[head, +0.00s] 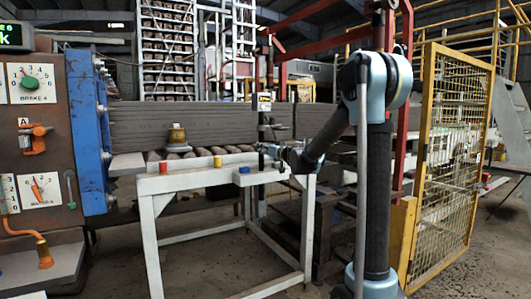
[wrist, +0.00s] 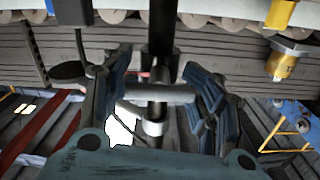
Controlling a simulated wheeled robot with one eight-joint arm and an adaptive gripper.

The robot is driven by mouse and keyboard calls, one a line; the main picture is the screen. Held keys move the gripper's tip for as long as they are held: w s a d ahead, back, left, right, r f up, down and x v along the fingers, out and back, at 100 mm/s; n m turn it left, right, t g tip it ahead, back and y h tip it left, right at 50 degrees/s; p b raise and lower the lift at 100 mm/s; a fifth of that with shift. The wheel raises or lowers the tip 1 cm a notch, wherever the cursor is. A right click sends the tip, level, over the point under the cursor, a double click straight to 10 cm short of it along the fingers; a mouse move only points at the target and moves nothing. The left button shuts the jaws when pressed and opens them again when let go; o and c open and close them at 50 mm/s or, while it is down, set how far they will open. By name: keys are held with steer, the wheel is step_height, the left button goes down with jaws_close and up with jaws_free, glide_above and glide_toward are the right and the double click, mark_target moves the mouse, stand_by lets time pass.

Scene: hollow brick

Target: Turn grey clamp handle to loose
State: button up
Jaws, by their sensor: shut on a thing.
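The grey clamp handle (wrist: 180,93) is a short bar lying crosswise on a dark upright post (wrist: 162,35) in the wrist view. My gripper (wrist: 158,100) has its two blue-black fingers on either side of the bar, shut on it. In the head view my gripper (head: 279,152) reaches from the right to the dark post (head: 262,128) at the back edge of the white table. The handle is too small and too covered by my gripper to make out there.
The white table (head: 200,180) holds a red block (head: 163,168), a yellow block (head: 217,162) and a blue block (head: 244,170). A brass-coloured piece (head: 177,137) stands behind them by the rollers. A control panel (head: 35,140) is at left, a yellow mesh gate (head: 450,150) at right.

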steer(key=o, duration=1.2)
steer(key=shift+d, duration=0.1)
steer(key=shift+c, duration=0.2)
steer(key=v, duration=1.2)
